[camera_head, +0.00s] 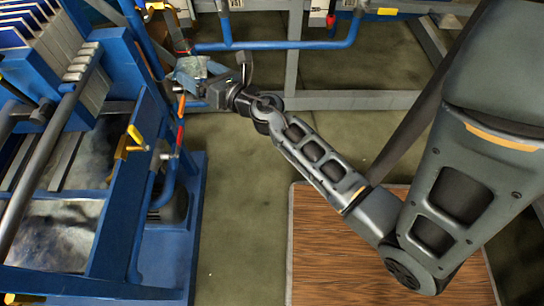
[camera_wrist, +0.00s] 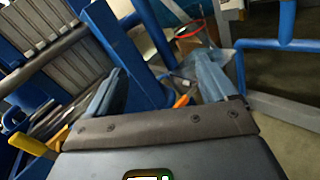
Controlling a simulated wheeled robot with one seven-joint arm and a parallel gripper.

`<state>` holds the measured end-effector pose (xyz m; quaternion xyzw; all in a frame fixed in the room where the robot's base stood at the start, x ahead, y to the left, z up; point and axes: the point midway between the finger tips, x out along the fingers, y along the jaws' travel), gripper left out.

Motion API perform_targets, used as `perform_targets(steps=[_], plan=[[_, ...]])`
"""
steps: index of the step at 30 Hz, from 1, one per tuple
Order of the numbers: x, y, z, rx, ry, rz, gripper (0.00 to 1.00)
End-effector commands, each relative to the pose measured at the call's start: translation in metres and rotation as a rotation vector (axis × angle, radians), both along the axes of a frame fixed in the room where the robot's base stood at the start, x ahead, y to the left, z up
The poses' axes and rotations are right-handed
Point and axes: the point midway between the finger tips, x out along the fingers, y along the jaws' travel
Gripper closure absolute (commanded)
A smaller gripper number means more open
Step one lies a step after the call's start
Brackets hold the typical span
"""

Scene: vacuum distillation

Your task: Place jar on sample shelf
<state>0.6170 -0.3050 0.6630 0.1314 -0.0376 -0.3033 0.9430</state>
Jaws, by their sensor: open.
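My gripper (camera_wrist: 162,66) is open, with its two blue-grey fingers spread apart in the wrist view. In the head view my gripper (camera_head: 192,78) is at the upper left, close to the right side of the blue machine frame. A clear, shiny shape with a thin red ring (camera_wrist: 191,29) shows beyond the fingers in the wrist view. I cannot tell whether it is the jar, nor whether it touches the fingers. A pale shape at the fingers in the head view is too small to make out. I cannot pick out the sample shelf for sure.
A blue machine (camera_head: 118,80) with grey plates fills the left. A yellow handle (camera_head: 134,134) and red and orange handles stick out near my gripper. A blue pipe (camera_head: 285,45) and grey frame run behind it. Open floor (camera_head: 240,190) lies beside a brown wooden-patterned panel (camera_head: 335,255).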

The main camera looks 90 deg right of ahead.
Motion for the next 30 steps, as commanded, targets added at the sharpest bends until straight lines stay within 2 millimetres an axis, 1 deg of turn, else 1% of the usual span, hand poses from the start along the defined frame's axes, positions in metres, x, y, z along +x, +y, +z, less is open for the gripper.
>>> perform_targets(steps=[1,2,3,5,6,8,9,11,12,14,15,19,21,24,27,30], plan=[[-0.003,0.032,-0.005,0.117,-0.063,0.047,0.15],[-0.005,0.05,-0.006,0.201,-0.112,0.075,0.15],[-0.01,0.075,-0.007,0.322,-0.175,0.11,0.15],[-0.02,0.111,-0.007,0.516,-0.268,0.156,0.15],[-0.028,0.132,-0.005,0.648,-0.324,0.18,0.15],[-0.042,0.163,-0.002,0.849,-0.399,0.21,0.15],[-0.052,0.181,0.001,0.986,-0.445,0.224,0.15],[-0.068,0.206,0.007,1.193,-0.507,0.231,0.15],[-0.08,0.222,0.011,1.332,-0.543,0.23,0.15],[-0.097,0.242,0.019,1.542,-0.592,0.213,0.15],[-0.109,0.254,0.024,1.682,-0.62,0.193,0.15],[-0.147,0.283,0.043,2.108,-0.695,0.076,0.15],[-0.163,0.292,0.053,2.296,-0.725,-0.01,0.15],[-0.18,0.301,0.064,2.497,-0.762,-0.127,0.15],[-0.19,0.304,0.071,2.613,-0.785,-0.212,0.15],[-0.194,0.306,0.073,2.663,-0.799,-0.254,0.15]])
